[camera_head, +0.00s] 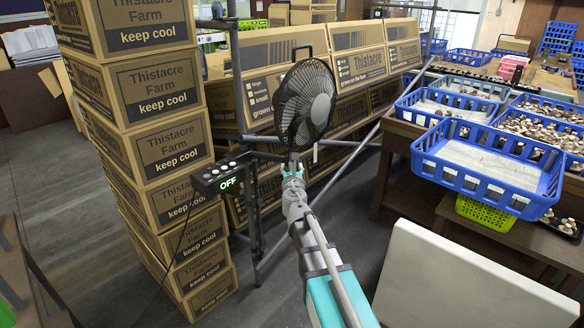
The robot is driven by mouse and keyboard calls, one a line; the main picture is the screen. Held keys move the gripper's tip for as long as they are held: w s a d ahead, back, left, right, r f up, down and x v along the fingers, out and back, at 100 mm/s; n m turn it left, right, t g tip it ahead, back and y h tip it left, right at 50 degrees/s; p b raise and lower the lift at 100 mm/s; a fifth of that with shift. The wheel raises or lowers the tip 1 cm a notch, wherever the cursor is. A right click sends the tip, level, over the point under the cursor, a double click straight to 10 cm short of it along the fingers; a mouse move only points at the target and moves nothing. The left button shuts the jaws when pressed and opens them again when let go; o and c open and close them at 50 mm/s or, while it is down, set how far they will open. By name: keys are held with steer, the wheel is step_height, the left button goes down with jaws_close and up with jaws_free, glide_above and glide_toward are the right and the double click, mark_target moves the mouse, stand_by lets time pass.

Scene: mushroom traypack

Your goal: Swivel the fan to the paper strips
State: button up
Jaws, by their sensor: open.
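A black fan (305,104) with a round wire cage stands upright near the centre of the head view, its face turned toward the right and front. My arm reaches up from the bottom, and my gripper (293,168) is at its far end, just below the fan head. The fingers are small and partly merge with the fan's lower mount; I cannot tell whether they touch it. I cannot clearly make out the paper strips. A black control box (219,178) left of my gripper shows a green OFF.
Stacked Thistacre Farm cartons (165,140) stand left, with more boxes (345,82) behind the fan. A metal frame pole (345,160) slants beside my arm. A blue crate (480,185) sits on the right-hand bench. A white slab (455,285) stands lower right.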

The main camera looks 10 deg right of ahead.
jaws_close()
stand_by(0.6)
steer(key=shift+a+h, duration=0.15)
steer(key=shift+h, duration=0.15)
